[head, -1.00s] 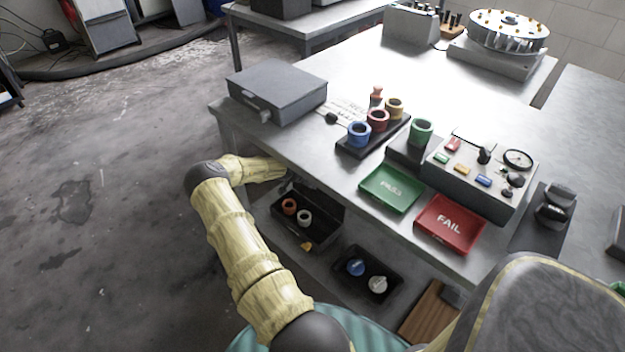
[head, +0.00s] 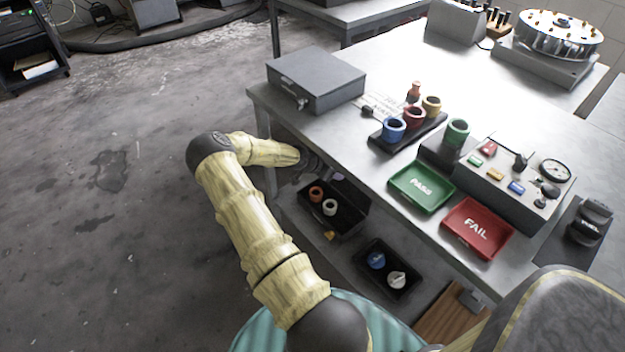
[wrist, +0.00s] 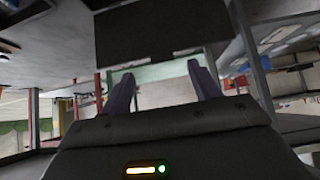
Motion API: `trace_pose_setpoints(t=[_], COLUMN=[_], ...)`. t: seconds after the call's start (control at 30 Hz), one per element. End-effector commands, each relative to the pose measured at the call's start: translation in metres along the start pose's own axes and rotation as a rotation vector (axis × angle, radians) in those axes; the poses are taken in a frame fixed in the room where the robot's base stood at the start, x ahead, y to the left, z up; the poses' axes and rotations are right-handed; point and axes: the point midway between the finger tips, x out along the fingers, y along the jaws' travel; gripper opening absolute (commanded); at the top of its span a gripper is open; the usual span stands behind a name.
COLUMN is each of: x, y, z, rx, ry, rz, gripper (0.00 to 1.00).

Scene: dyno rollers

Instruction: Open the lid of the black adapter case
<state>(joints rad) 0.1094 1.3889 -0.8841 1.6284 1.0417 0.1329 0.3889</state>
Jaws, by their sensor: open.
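A dark grey case (head: 317,76) with a flat, shut lid and a small latch on its front stands on the table's near left corner. A black open-topped box (head: 347,222) on the lower shelf holds an orange ring and a white ring. I cannot tell for sure which is the adapter case. In the wrist view my gripper (wrist: 164,92) is open, with nothing between its fingers. A dark box-like shape (wrist: 160,30) lies beyond and above the fingers there. In the head view my gripper end is mostly hidden, low by the table's left leg.
A second black tray (head: 405,262) with blue and white caps sits on the lower shelf. Above are the green PASS tray (head: 421,198), the red FAIL tray (head: 480,240) and a rack of coloured rings (head: 400,138).

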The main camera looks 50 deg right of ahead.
Motion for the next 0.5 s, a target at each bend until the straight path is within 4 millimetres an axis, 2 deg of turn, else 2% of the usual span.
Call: trace_pose_setpoints(t=[0.3,0.5], x=[-0.044,-0.058], y=[0.000,0.001], z=[0.045,0.060], rx=[-0.003,-0.001], ry=[0.001,0.001], rz=[0.000,0.001], gripper=[0.62,0.62])
